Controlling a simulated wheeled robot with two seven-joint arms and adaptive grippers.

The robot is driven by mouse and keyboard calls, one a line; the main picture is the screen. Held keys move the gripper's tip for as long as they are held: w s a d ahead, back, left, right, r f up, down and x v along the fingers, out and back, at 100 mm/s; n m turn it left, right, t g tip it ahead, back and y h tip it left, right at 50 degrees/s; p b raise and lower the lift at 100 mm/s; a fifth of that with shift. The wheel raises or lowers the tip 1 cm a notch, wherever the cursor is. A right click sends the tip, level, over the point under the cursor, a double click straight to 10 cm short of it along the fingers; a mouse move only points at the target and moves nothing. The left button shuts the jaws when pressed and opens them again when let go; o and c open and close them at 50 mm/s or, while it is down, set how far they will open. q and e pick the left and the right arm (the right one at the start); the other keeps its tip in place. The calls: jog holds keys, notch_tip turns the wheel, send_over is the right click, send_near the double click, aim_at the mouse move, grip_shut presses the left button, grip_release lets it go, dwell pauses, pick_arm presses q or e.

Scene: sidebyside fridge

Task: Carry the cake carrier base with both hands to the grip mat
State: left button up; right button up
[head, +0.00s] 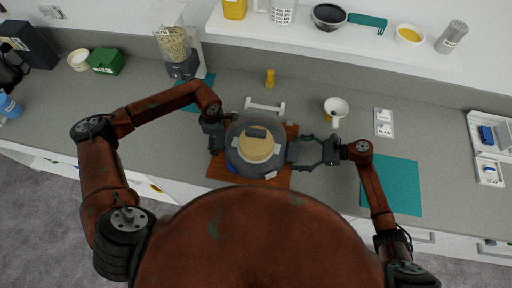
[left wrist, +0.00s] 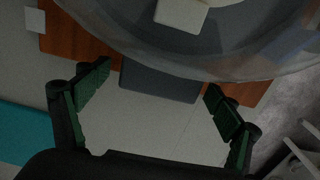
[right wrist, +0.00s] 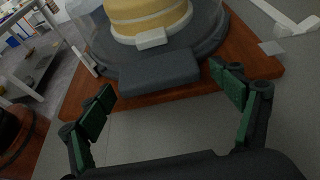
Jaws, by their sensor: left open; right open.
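The cake carrier base (head: 235,157) is a dark grey round tray with block-like handles, sitting on a brown wooden board (head: 218,173). A yellow cake (head: 256,149) stands on it under what looks like a clear cover. My left gripper (head: 217,134) is open at the base's left side; in the left wrist view its fingers (left wrist: 157,98) stand either side of a grey handle (left wrist: 160,82). My right gripper (head: 308,152) is open at the right side; its fingers (right wrist: 165,93) face the other handle (right wrist: 160,73). A teal mat (head: 391,186) lies to the right.
A white funnel-like item (head: 336,107) and label cards (head: 383,122) stand behind my right gripper. A white handle-shaped bar (head: 265,106) and a yellow figure (head: 270,78) are behind the board. Another teal mat (head: 207,80) lies at back left. A shelf (head: 370,45) overhangs the back.

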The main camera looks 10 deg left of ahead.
pick_arm(q)
jog(key=shift+c, duration=0.7)
pick_arm(e)
jog(key=shift+c, duration=0.7)
pick_arm(q)
jog(key=c, duration=1.6)
pick_arm(e)
jog(key=c, duration=1.6)
pick_arm(q)
jog(key=shift+o, duration=0.2)
jog(key=shift+r, duration=0.1)
pick_arm(e)
jog(key=shift+o, duration=0.2)
jog(key=shift+r, duration=0.1)
